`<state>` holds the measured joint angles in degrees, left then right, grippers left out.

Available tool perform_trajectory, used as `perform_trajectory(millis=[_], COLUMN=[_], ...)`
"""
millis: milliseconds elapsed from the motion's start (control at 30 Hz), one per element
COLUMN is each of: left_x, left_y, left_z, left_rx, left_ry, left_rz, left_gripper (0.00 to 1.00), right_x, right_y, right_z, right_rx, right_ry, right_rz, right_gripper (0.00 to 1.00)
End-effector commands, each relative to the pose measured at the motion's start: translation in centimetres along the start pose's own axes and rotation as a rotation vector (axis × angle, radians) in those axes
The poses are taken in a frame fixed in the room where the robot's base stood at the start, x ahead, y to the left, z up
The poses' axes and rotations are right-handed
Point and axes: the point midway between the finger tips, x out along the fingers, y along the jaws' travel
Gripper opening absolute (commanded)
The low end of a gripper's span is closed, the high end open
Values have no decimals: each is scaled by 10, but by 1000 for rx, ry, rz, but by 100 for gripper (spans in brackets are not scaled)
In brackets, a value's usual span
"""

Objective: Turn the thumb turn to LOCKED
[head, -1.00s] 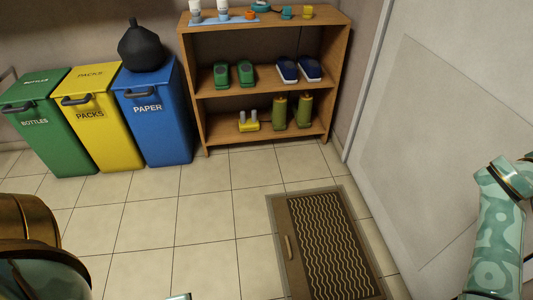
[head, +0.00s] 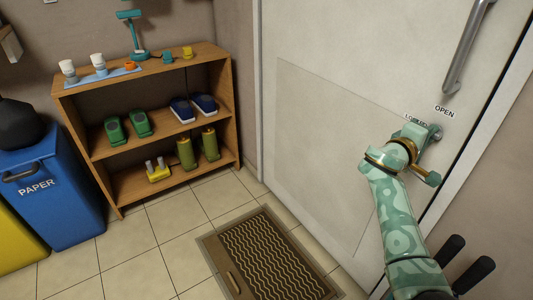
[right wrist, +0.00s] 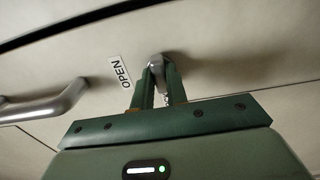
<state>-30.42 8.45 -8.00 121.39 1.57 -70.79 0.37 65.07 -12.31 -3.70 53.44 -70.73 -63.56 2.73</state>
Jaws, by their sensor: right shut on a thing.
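The thumb turn is a small metal knob on the pale door (head: 330,60); it shows in the right wrist view (right wrist: 157,62) between my fingertips. My right gripper (head: 428,134) is at the door and shut on the knob, and its green fingers also show in the right wrist view (right wrist: 157,88). The fingers hide much of the knob, so I cannot tell its exact angle. An OPEN label (head: 444,111) is beside it, also in the right wrist view (right wrist: 120,71). A LOCKED label (head: 415,119) is partly covered by my gripper. My left gripper is out of view.
A metal pull handle (head: 467,48) is above the thumb turn. A brown doormat (head: 275,262) lies on the tiles before the door. Dark rods (head: 472,275) are at lower right.

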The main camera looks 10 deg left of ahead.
Motion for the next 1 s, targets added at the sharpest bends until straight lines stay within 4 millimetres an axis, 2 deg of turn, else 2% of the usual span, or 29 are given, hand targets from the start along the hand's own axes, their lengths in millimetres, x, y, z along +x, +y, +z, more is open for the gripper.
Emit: perform_trajectory(millis=[167,200,300,633,1000], left_x=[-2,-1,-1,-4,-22], left_y=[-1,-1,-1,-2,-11], left_z=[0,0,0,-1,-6], left_rx=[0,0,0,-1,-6], left_ry=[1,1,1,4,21], left_rz=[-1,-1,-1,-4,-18], left_gripper=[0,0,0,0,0], right_x=[0,0,0,-5,-48], right_y=[0,0,0,1,3], right_z=[-1,-1,0,0,0], right_rx=[-39,-39,-38,-36,-35], right_ry=[2,1,1,1,1], right_rz=[-1,-1,-1,0,1], right_gripper=[0,18,41,41,41])
